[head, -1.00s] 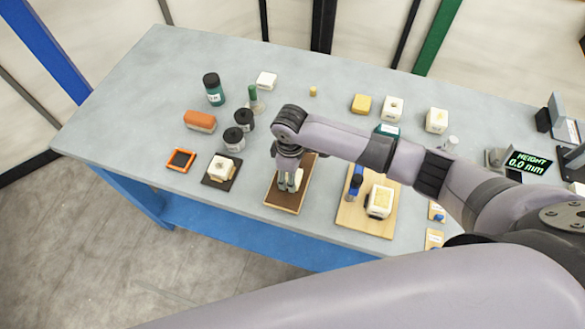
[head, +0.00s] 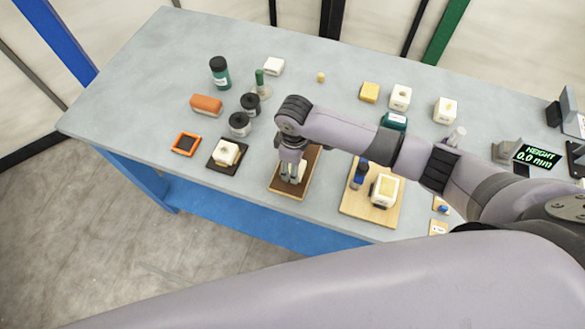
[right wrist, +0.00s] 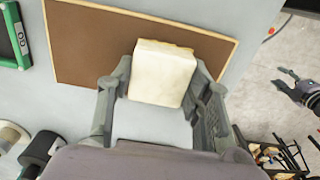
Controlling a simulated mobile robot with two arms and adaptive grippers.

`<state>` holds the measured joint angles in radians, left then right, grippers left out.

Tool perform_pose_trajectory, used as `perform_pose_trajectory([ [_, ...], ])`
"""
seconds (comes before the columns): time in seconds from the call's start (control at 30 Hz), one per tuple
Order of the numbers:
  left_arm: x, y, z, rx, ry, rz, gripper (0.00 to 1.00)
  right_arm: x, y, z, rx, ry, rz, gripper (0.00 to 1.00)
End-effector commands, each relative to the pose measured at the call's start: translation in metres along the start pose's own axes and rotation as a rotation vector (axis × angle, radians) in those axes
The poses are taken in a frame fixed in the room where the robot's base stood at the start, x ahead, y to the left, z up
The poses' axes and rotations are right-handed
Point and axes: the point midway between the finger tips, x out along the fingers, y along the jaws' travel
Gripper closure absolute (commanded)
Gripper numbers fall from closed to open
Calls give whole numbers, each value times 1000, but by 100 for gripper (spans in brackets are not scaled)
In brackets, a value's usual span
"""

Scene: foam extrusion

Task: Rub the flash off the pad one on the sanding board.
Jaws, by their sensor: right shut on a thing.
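The sanding board (head: 283,184) is a brown sheet in a pale frame at the table's front edge, and it also shows in the right wrist view (right wrist: 95,45). My right gripper (head: 292,175) is over it, shut on a cream foam pad. In the right wrist view the pad (right wrist: 162,75) sits between the fingers of the right gripper (right wrist: 160,100), with a rough yellowish rim along its far edge. The pad is low at the board; whether it touches is unclear. My left gripper (right wrist: 298,93) seems to show at the right wrist view's edge, away from the board; its opening is unclear.
Left of the board, a cream block (head: 227,152) sits on a dark mat beside an orange-framed tray (head: 185,143) and dark-lidded jars (head: 239,124). Right of it, a wooden board (head: 357,206) holds a blue item and another block (head: 385,190). More blocks stand behind.

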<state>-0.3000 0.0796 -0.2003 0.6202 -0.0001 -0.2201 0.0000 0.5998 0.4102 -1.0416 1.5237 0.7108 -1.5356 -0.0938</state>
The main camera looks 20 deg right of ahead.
Motion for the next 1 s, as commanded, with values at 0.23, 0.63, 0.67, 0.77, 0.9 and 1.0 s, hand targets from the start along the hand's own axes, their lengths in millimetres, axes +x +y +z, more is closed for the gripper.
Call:
perform_pose_trajectory([
  [0.23,2,0,0,0,0,0,60,2,10,1,1,-2,1,86],
  [0.63,4,0,0,0,0,0,60,2,31,1,1,-3,1,86],
  [0.67,5,0,0,0,0,0,60,2,33,1,2,-4,1,86],
  [0.77,6,0,0,0,0,0,60,2,40,2,2,-4,1,86],
  [0.9,6,0,0,0,0,0,60,1,48,1,1,-4,1,86],
  [1.0,7,0,1,0,0,0,60,1,50,1,1,-3,1,86],
])
